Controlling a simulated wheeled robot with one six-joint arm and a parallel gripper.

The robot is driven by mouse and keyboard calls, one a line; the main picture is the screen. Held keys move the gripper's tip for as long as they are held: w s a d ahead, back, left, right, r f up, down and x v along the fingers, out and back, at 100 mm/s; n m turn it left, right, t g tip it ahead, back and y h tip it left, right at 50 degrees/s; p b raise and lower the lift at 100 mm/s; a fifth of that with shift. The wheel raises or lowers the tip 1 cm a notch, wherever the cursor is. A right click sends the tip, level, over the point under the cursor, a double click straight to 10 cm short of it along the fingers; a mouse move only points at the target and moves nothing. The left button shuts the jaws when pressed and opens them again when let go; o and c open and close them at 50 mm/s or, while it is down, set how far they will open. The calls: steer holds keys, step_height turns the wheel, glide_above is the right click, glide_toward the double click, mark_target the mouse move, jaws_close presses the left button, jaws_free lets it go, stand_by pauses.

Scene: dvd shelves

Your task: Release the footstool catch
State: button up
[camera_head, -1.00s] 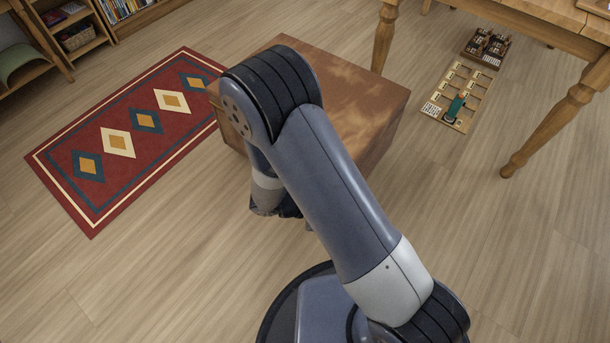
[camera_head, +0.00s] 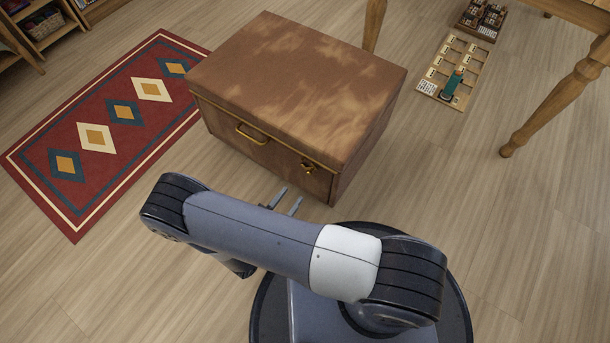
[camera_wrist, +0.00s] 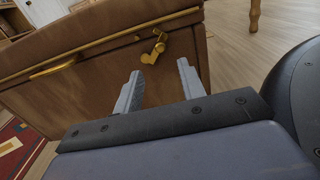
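The footstool (camera_head: 300,85) is a brown box with a mottled padded lid, a gold trim line and a gold handle (camera_head: 252,134) on its front. Its small gold catch (camera_head: 309,167) is on the front face near the right corner. In the wrist view the catch (camera_wrist: 154,47) hangs just below the trim, beyond my fingertips. My gripper (camera_head: 290,198) is in front of the footstool's front face, apart from the catch. In the wrist view its two fingers (camera_wrist: 158,79) are spread with nothing between them.
A red patterned rug (camera_head: 110,125) lies to the left. A wooden table leg (camera_head: 560,100) stands at the right. A wooden tray (camera_head: 456,72) with a green-handled item lies on the floor behind.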

steer(key=b+x, duration=0.1)
steer(key=x, duration=0.8)
steer(key=shift+b, duration=0.4)
steer(key=shift+s, duration=0.1)
jaws_close()
